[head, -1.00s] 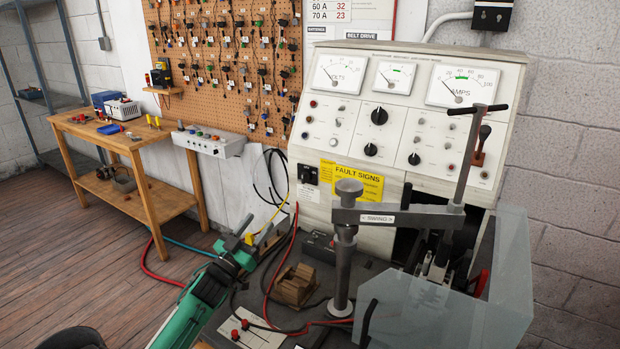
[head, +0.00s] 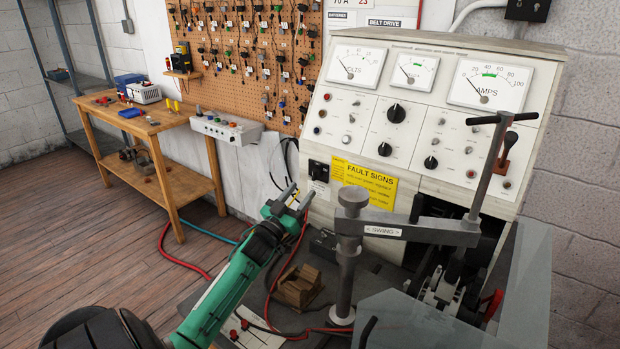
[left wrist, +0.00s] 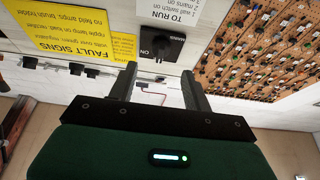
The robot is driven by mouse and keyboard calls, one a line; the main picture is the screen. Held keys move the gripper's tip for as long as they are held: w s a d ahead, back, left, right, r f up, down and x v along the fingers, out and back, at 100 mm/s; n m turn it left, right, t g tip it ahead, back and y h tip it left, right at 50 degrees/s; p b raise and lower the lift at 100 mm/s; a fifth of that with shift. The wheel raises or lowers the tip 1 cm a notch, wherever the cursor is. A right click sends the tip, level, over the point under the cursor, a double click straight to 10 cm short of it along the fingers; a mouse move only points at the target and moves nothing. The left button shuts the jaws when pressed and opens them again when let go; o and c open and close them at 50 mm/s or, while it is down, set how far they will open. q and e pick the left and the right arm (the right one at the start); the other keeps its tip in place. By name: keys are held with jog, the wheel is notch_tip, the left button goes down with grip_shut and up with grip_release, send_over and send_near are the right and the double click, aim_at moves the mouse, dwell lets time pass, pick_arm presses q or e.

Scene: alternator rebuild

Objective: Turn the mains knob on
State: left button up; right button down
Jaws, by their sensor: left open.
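The mains knob is on a small black switch plate (head: 318,171) at the lower left of the test bench's cream panel, beside the yellow fault signs label. In the left wrist view, which shows the panel upside down, the black mains knob (left wrist: 160,46) has "ON" and "MAINS" lettering around it. The exact angle of its pointer is hard to make out. My left gripper (head: 297,198) is open and empty, just below and left of the plate. In the left wrist view its fingers (left wrist: 158,76) point towards the knob, apart from it. My right gripper is not in view.
A grey swing arm (head: 410,231) on a post stands right of my left gripper. A clear guard (head: 490,290) is at the lower right. A wooden table (head: 165,185) stands at the left.

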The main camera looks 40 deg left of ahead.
aim_at(313, 176)
pick_arm(q)
jog(key=x, duration=0.4)
jog(key=shift+r+p, duration=0.1)
jog(key=shift+p, duration=0.3)
jog(key=shift+w+a+r, duration=0.1)
jog(key=shift+w+r, duration=0.1)
jog(key=shift+w, duration=0.5)
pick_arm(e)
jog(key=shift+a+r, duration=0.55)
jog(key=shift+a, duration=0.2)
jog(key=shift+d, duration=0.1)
pick_arm(q)
jog(key=shift+c, duration=0.7)
jog(key=c, duration=0.8)
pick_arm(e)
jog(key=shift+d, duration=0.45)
